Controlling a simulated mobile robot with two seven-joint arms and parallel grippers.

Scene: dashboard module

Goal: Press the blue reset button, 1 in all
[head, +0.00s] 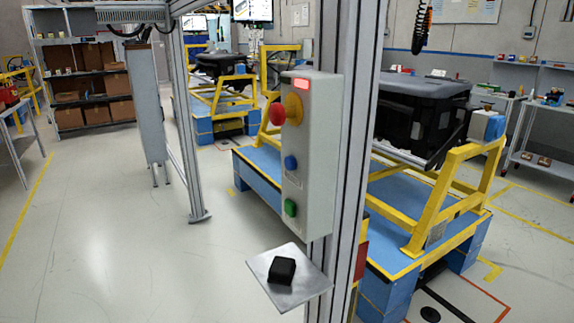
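The blue reset button (290,162) sits midway down the front face of a grey control box (319,150). The box is mounted on an upright metal post. Above the blue button are a red mushroom button (277,114) on a yellow base (294,108) and a lit red indicator (301,84). Below it is a green button (290,207). Nothing covers the blue button. Neither of my grippers shows in the head view.
A small metal shelf (308,288) with a black block (282,270) on it juts out below the box. The metal post (352,130) stands right beside the box. A blue platform with a yellow frame (436,205) is behind. Open floor (120,240) lies to the left.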

